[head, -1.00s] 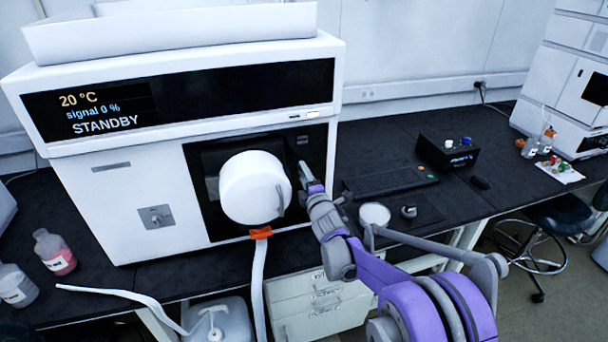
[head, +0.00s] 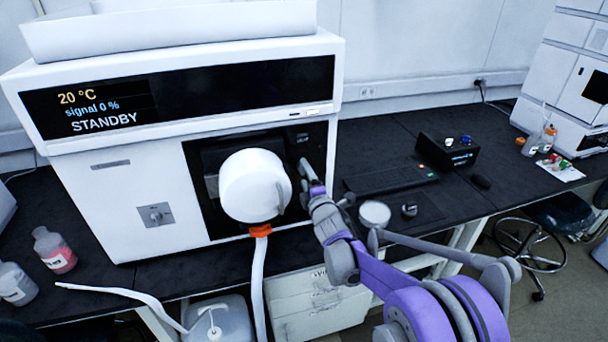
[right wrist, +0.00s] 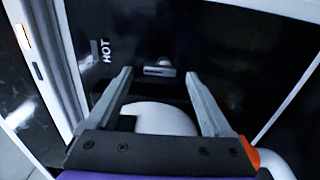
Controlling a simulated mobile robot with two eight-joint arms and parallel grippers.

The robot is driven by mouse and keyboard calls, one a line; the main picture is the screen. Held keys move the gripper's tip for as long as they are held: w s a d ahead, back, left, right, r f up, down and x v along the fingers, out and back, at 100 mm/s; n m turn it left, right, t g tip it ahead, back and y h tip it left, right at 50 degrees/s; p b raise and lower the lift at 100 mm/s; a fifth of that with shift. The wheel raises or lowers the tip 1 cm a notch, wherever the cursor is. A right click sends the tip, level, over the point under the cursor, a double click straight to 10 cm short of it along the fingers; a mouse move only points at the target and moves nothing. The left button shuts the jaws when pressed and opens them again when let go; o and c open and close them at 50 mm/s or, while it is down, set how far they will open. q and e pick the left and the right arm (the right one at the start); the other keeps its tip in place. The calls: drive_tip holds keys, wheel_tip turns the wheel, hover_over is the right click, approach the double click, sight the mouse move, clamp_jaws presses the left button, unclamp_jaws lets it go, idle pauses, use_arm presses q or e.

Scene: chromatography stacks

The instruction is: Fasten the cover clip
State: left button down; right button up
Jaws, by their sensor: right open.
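A round white cover (head: 250,186) is on the dark front panel of the white instrument (head: 120,210). In the right wrist view the cover (right wrist: 160,118) shows partly between and below my fingers. A small silver fitting that looks like the clip (right wrist: 158,71) is on the dark panel between my fingertips; I cannot tell whether it is fastened. My right gripper (head: 304,166) is at the cover's right side, close to the panel. In the right wrist view its fingers (right wrist: 159,73) are apart, with nothing gripped. My left gripper is not in view.
An orange collar (head: 260,231) and white hose (head: 258,285) hang below the cover. A keyboard (head: 390,179), white round item (head: 374,214) and black box (head: 449,150) are to the right. Bottles (head: 55,250) stand left.

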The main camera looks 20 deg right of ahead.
drive_tip(key=s+b, duration=0.1)
drive_tip(key=s, duration=0.8)
drive_tip(key=shift+s+d, duration=0.15)
drive_tip(key=s+f+m+g, duration=0.4)
drive_tip(key=s+m, duration=0.2)
drive_tip(key=s, duration=0.5)
drive_tip(key=s+a+f+m+g, duration=0.1)
drive_tip(key=s+f+m+g, duration=0.3)
drive_tip(key=s, duration=0.8)
drive_tip(key=s+a+f+m+g, duration=0.1)
drive_tip(key=s+f+m+g, duration=0.3)
drive_tip(key=s+m, duration=0.4)
drive_tip(key=s, duration=0.3)
drive_tip(key=shift+s+a+f+m+g+h+p, duration=0.2)
drive_tip(key=shift+s+f+m+g+h+p, duration=0.1)
drive_tip(key=shift+f, duration=0.1)
